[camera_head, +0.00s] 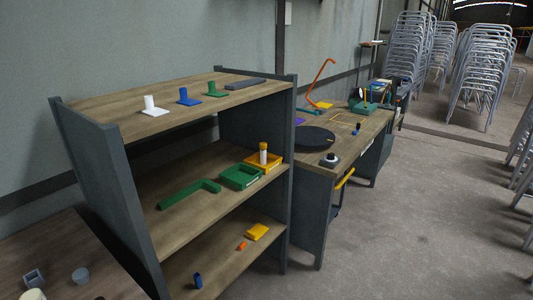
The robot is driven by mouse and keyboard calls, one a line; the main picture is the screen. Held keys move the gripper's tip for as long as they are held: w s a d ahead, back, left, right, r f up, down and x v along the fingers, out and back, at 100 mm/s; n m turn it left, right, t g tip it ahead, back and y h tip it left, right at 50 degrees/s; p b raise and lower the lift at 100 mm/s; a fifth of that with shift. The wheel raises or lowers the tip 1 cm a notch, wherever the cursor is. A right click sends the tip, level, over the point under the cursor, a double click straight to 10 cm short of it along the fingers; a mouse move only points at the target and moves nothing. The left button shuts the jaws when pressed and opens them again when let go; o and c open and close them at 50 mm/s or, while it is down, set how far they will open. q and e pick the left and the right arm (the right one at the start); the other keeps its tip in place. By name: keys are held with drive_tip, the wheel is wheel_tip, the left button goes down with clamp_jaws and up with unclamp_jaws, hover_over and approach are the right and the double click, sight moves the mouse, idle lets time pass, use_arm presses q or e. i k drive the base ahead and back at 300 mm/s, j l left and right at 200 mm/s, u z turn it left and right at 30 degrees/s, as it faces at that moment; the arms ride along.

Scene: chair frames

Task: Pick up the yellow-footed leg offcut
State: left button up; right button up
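A short upright cylinder with a yellow-orange top and a pale lower part (263,152) stands in or at the yellow tray (274,165) on the middle shelf. It looks like the yellow-footed leg offcut, but it is too small to be sure. Other short pieces are a blue cylinder (198,281) and a small orange piece (241,246) on the bottom shelf. Neither of my grippers is in view.
The shelf unit's top board (110,117) bears white, blue and green stands. A green tray (240,176) and a green bent bar (188,194) are beside the yellow tray. A yellow block (257,231) lies below. A desk (350,145) stands right; floor (420,220) is clear.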

sight(262, 153)
drive_tip(key=i+l+u, duration=0.15)
drive_tip(key=i+l, duration=0.2)
drive_tip(key=i+l+u, duration=0.15)
drive_tip(key=i+l, duration=0.2)
drive_tip(key=l, duration=0.2)
drive_tip(key=i+l+u, duration=0.15)
drive_tip(key=i+l, duration=0.15)
drive_tip(key=l, duration=0.2)
drive_tip(key=i+j+u, duration=0.2)
drive_tip(key=i, duration=0.4)
drive_tip(key=i+u, duration=0.25)
drive_tip(key=i, duration=0.3)
drive_tip(key=i+j+u, duration=0.1)
drive_tip(key=i+j, duration=0.15)
drive_tip(key=i, duration=0.1)
